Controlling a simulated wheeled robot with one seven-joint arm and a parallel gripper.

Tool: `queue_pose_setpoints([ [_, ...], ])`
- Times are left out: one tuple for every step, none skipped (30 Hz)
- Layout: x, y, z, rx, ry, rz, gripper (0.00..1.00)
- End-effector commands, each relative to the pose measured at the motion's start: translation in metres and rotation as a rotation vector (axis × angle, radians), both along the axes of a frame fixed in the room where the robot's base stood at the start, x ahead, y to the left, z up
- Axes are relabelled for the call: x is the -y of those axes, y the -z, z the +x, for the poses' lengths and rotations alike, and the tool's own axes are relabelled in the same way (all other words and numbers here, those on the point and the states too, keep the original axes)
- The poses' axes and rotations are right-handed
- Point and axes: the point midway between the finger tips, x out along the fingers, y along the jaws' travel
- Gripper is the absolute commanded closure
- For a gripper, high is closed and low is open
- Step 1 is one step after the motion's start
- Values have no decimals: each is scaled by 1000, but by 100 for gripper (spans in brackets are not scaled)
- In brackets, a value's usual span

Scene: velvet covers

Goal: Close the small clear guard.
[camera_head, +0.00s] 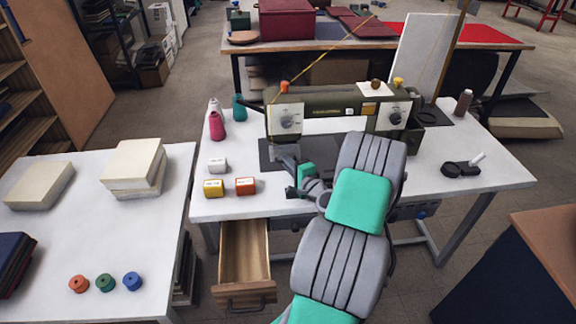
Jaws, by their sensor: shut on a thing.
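The olive-green sewing machine (345,105) stands on the white table, its head (286,122) at the left end. My gripper (284,154) reaches in from the right, just below the head at the needle area. Its fingers are together on something small there, which fits the small clear guard. The guard itself is too small and too covered by my gripper to make out, and its angle cannot be told. My grey and teal wrist covers part of the machine's bed (268,156).
Thread cones (216,125) stand left of the head, with small boxes (246,186) in front. A drawer (246,256) hangs open under the table's front edge. A black round tool (460,169) lies at right. The left table holds pale blocks (135,166) and spools (105,282).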

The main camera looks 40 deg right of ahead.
Motion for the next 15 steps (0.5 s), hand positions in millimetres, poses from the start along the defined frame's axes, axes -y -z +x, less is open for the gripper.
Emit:
queue_pose_setpoints([
  [0, 10, 1, 14, -1, -9, 100],
  [1, 12, 1, 23, -1, -16, 100],
  [1, 13, 2, 37, -2, -26, 100],
  [1, 14, 2, 47, -1, -32, 100],
  [2, 14, 2, 56, -1, -39, 100],
  [2, 13, 3, 68, -1, -47, 100],
  [2, 13, 3, 74, -1, -51, 100],
  [2, 11, 3, 78, 0, -55, 100],
  [2, 10, 3, 82, 0, -57, 100],
  [2, 8, 3, 83, -1, -57, 100],
  [2, 7, 3, 83, -1, -57, 100],
  [2, 7, 3, 82, 0, -57, 100],
  [2, 7, 3, 82, 0, -57, 100],
  [2, 7, 3, 82, 0, -57, 100],
  [2, 7, 3, 82, 0, -57, 100],
])
